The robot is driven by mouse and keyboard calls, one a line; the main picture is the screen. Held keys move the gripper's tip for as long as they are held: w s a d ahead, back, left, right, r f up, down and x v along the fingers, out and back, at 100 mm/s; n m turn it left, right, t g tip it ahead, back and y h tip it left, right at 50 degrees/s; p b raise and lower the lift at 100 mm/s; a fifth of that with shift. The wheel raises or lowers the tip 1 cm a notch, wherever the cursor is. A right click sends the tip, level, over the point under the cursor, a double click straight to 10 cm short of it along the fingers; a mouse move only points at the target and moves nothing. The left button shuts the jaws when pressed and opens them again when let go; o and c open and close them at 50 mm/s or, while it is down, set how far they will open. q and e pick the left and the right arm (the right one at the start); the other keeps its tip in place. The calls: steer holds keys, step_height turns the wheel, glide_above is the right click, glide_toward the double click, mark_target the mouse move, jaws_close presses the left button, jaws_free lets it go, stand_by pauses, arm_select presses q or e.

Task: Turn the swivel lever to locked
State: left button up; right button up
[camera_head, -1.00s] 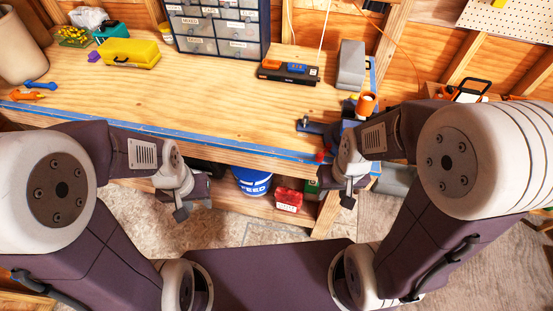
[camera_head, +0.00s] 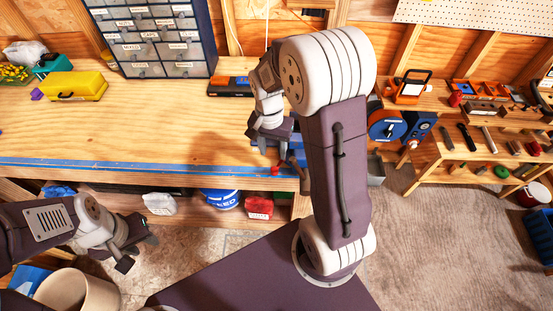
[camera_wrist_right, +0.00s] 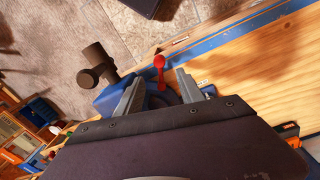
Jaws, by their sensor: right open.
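The swivel lever (camera_wrist_right: 159,64), with a red knob on a red shank, shows in the right wrist view at the base of a blue vise (camera_wrist_right: 112,98). My right gripper (camera_wrist_right: 158,76) is open, its two grey fingers apart on either side of the lever in this view. I cannot tell whether either finger touches it. A dark cylindrical vise part (camera_wrist_right: 96,62) sticks out to the left of the lever. In the head view my right gripper (camera_head: 278,148) is over the bench's front edge, and my arm hides most of the vise. My left gripper (camera_head: 138,252) is open and empty, away from the bench.
The wooden bench (camera_head: 120,125) has a blue front edge and a wide clear top. A yellow toolbox (camera_head: 75,86) and a drawer cabinet (camera_head: 155,40) stand at its back. Under it are a blue bucket (camera_head: 221,198) and a red container (camera_head: 259,207). A tool shelf (camera_head: 470,130) stands right.

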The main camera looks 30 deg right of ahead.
mark_target(274, 169)
steer(key=f, duration=0.4)
steer(key=f+p, duration=0.1)
steer(key=f, duration=0.3)
steer(key=shift+s+f, duration=0.2)
steer(key=shift+f, duration=0.05)
steer(key=shift+d+f, duration=0.15)
steer(key=shift+f, duration=0.15)
steer(key=shift+s+a+r, duration=0.1)
steer(key=shift+a, duration=0.1)
steer(key=shift+c, duration=0.4)
jaws_close()
